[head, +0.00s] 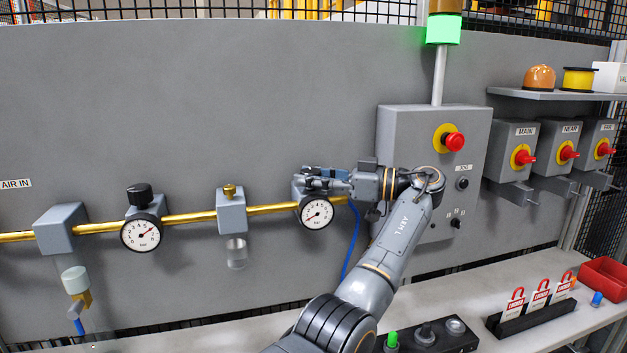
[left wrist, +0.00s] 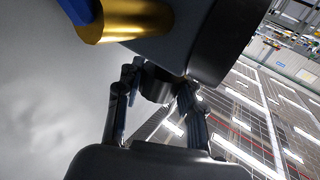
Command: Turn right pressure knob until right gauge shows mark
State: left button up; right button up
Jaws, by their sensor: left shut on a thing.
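The right gauge (head: 317,213) is a white round dial with a black rim, at the right end of the brass pipe. Its needle and mark are too small to read surely. My left gripper (head: 318,180) is just above this gauge, at the top of the right regulator block (head: 298,190), and hides the right pressure knob in the head view. In the left wrist view the fingers are shut on a dark piece, the right knob (left wrist: 156,86), beside the blue-grey block (left wrist: 170,42). My right gripper is not in view.
The left gauge (head: 142,234) and its black knob (head: 140,195) sit on the same brass pipe (head: 270,209). A grey box with a red button (head: 454,141) stands right of my gripper. A blue hose (head: 352,240) hangs close by. A bench (head: 480,295) runs below.

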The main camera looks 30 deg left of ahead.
aim_at(310, 170)
pick_arm(q)
jog(key=shift+n+g, duration=0.3)
jog(key=shift+g, duration=0.1)
dwell(0.3)
jog(key=o, duration=0.9)
jog(key=shift+f, duration=0.1)
jog(key=o, duration=0.3)
jog(key=shift+s+a, duration=0.1)
jog(key=shift+a, duration=0.1)
jog(key=shift+d+r, duration=0.1)
jog(key=shift+r, duration=0.1)
notch_tip(310, 170, up, 10)
jog(key=shift+f, duration=0.2)
